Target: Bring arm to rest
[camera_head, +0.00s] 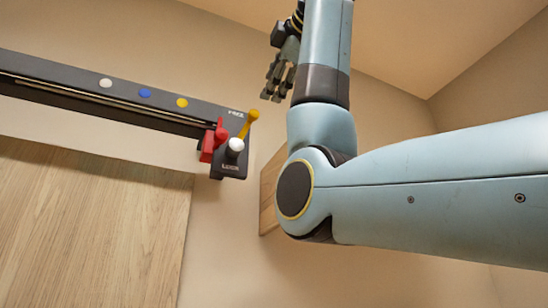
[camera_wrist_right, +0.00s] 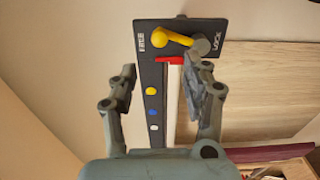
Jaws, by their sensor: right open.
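My right arm comes in from the right in the head view, bends at the elbow and rises. Its right gripper (camera_head: 284,68) is near the top, beside the end of a dark rail. In the right wrist view the right gripper (camera_wrist_right: 166,88) is open, its two fingers apart with nothing held between them. The dark rail (camera_wrist_right: 149,121) shows beyond and between the fingers. My left gripper is in neither view.
The rail (camera_head: 60,83) carries white, blue and yellow dots. At its end are a yellow lever (camera_head: 247,124), a white knob (camera_head: 235,146) and a red part (camera_head: 208,146). A wooden panel (camera_head: 90,220) is below. A wooden block (camera_head: 268,190) is behind my elbow.

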